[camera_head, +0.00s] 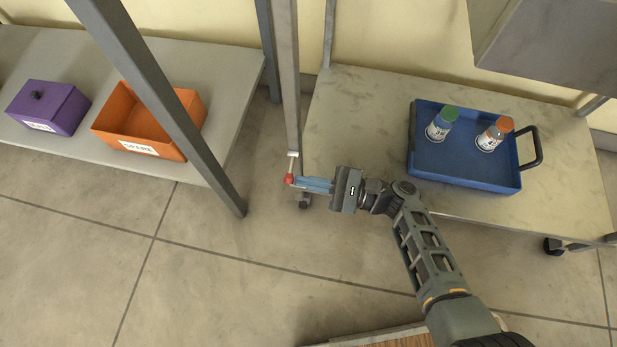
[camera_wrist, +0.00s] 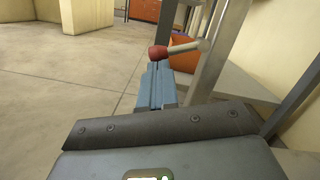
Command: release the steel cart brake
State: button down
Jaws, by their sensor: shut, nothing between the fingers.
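The steel cart (camera_head: 350,118) stands at the right in the head view, its lower shelf bare at the left. The brake lever has a red knob (camera_head: 288,179) on a pale rod (camera_head: 293,162) at the foot of the cart's left front post. My gripper (camera_head: 300,183) is shut and empty, with its blue fingertips at the knob. In the wrist view the red knob (camera_wrist: 158,52) shows just beyond the shut fingertips (camera_wrist: 158,68), with the rod running up to the right. I cannot tell whether fingertips and knob touch.
A blue tray (camera_head: 455,180) with a green-capped bottle (camera_head: 440,124) and an orange-capped bottle (camera_head: 494,135) sits on the cart shelf. At left, another shelf (camera_head: 60,62) holds a purple box (camera_head: 48,106) and an orange bin (camera_head: 150,115). Floor in front is clear.

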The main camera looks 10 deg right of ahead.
jog(key=shift+s+a+r+m+p, duration=0.1)
jog(key=shift+s+r+m+p, duration=0.1)
jog(key=shift+m+p, duration=0.35)
jog(key=shift+s+r+m+p, duration=0.1)
jog(key=shift+r+m+p, duration=0.1)
jog(key=shift+m+p, duration=0.3)
jog(key=r+m+p, duration=0.1)
jog(key=m+p, duration=0.1)
jog(key=r+m+t+p, duration=0.1)
jog(key=m+p, duration=0.2)
jog(key=s+r+m+p, duration=0.1)
jog(key=m+p, duration=0.1)
jog(key=shift+a+r+m+t+h, duration=0.1)
jog(key=shift+a+m+t+h, duration=0.1)
jog(key=shift+m+t+h, duration=0.2)
jog(key=shift+r+p, duration=0.15)
jog(key=shift+p, duration=0.25)
jog(key=f+b+v, duration=0.2)
jog(key=f+v, duration=0.1)
jog(key=v, duration=1)
jog(key=shift+a, duration=0.35)
